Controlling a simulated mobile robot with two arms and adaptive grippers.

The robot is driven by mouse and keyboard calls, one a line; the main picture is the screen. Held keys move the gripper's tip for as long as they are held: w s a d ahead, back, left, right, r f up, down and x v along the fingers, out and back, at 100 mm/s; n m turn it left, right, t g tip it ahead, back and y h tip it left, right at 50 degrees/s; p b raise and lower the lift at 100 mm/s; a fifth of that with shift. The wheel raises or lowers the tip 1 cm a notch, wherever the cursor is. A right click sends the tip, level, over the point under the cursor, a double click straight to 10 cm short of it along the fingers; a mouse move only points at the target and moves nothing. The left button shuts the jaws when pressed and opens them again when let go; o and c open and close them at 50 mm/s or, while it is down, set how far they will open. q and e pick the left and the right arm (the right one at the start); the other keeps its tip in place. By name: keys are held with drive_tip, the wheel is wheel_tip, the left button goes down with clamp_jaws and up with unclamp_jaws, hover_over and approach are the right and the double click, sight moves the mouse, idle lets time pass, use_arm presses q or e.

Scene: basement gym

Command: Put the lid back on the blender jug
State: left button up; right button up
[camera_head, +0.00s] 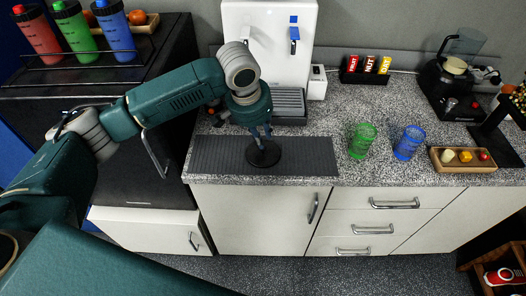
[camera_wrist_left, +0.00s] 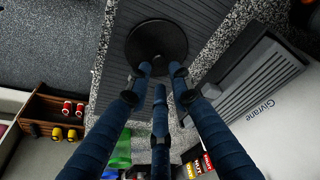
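The lid, a round black disc (camera_head: 263,153), lies on the dark ribbed mat (camera_head: 212,155) at the counter's front. My left gripper (camera_head: 261,131) points down right above it. In the left wrist view its fingertips (camera_wrist_left: 160,76) come together near the middle of the lid (camera_wrist_left: 157,38). The blender (camera_head: 446,92) stands at the back right, black with a clear jug (camera_head: 465,46) on top. Something cream-coloured shows at the jug. My right gripper is not in view.
A green glass (camera_head: 362,140) and a blue glass (camera_head: 408,142) stand right of the mat. A wooden tray (camera_head: 462,167) with small food pieces lies farther right. A white drinks machine (camera_head: 258,28) stands behind the mat. Bare counter lies between glasses and blender.

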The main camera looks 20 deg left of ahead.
use_arm(q)
drive_tip(key=p+x, duration=0.1)
drive_tip(key=x, duration=0.4)
drive_tip(key=shift+s+a+p, duration=0.15)
drive_tip(key=shift+s+p, duration=0.1)
drive_tip(key=shift+p, duration=0.1)
drive_tip(key=shift+w+f, duration=0.1)
drive_tip(key=shift+f, duration=0.15)
clamp_jaws()
